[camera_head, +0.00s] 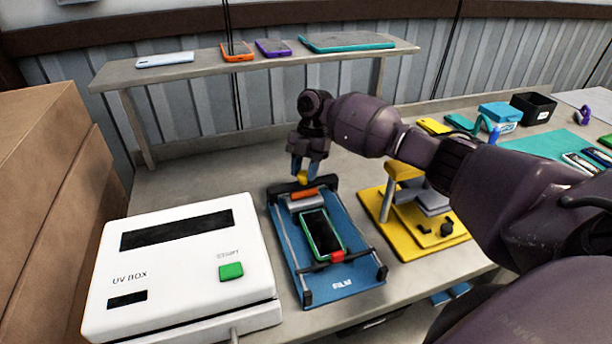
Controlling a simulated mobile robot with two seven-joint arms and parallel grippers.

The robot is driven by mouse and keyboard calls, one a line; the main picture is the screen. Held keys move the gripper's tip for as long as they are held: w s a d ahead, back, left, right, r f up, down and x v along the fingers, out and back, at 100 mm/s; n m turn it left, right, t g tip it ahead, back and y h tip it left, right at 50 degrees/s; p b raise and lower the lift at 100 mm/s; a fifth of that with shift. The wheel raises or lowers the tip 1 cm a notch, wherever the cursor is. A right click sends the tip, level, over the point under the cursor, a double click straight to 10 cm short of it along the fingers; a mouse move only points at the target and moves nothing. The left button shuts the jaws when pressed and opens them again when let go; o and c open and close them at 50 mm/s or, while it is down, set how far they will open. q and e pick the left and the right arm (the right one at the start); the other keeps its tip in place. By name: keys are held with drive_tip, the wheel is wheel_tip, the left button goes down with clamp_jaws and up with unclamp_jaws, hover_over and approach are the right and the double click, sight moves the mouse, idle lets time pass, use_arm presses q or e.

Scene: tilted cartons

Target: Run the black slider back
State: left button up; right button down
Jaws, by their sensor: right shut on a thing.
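A blue film-applying bed (325,272) lies on the bench, with side rails and a green-framed phone (320,234) lying face up on it. The black slider (277,190) spans the bed's far end, beside an orange strip and a pale roller (302,201). The fingers partly hide the slider. My left gripper is out of view.
A white UV box (182,262) stands close on the left. A yellow press (425,225) stands close on the right, under my right arm. A shelf (260,62) with several phones runs behind. Cardboard cartons (55,210) fill the left edge.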

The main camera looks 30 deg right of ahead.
drive_tip(key=c, duration=1.2)
unclamp_jaws()
drive_tip(key=shift+w+r, duration=0.1)
drive_tip(key=shift+r, duration=0.05)
drive_tip(key=o, duration=0.4)
drive_tip(key=shift+w, duration=0.15)
drive_tip(key=shift+o, duration=0.2)
drive_tip(key=v, duration=1)
drive_tip(key=shift+r+b, duration=0.3)
drive_tip(key=shift+b, duration=0.05)
drive_tip(key=shift+d, duration=0.1)
